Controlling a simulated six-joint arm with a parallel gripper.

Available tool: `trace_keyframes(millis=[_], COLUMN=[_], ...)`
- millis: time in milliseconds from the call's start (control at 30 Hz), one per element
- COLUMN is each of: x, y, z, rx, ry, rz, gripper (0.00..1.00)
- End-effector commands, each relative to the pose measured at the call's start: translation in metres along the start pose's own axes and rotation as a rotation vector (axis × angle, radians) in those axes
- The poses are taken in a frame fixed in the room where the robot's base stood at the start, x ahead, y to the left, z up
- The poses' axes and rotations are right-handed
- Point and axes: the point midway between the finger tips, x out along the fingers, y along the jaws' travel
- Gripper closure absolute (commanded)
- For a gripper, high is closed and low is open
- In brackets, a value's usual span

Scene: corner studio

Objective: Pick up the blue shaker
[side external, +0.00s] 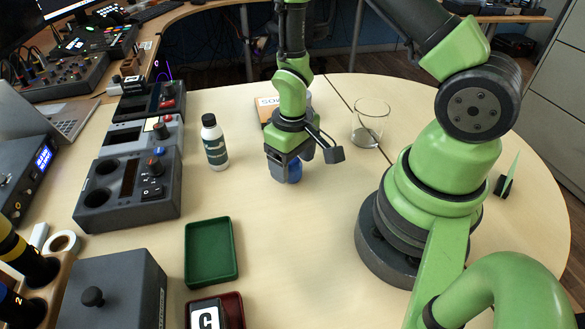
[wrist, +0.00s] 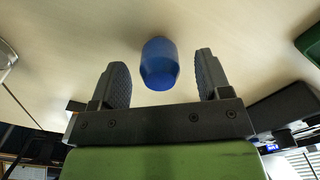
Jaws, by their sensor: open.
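The blue shaker (side external: 294,171) stands on the light wood table, partly hidden behind my gripper in the side view. In the wrist view the blue shaker (wrist: 160,63) shows between and just beyond the two fingertips, with a gap on each side. My gripper (side external: 284,173) points down over the shaker in the side view. My gripper (wrist: 162,78) is open in the wrist view, with nothing held between its dark ribbed fingers.
A clear glass (side external: 370,123) stands to the right, and a box (side external: 268,106) lies behind. A green tray (side external: 211,252) and a dark red tray (side external: 236,311) are at front left. Dark consoles (side external: 128,188) line the left.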

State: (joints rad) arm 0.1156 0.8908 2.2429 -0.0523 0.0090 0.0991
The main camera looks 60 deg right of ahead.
Motion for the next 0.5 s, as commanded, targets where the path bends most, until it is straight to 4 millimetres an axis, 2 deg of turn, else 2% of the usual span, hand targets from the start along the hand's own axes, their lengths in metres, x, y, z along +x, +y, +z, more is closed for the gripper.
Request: trace_keyframes(millis=[133,433,500], x=[0.015,0.018,0.018], y=[0.000,0.000,0.000], z=[0.000,0.000,0.000], rx=[0.001,0.000,0.000], ry=[-0.002,0.000,0.000], rz=[0.001,0.002,0.002], gripper=[0.29,0.29,0.45])
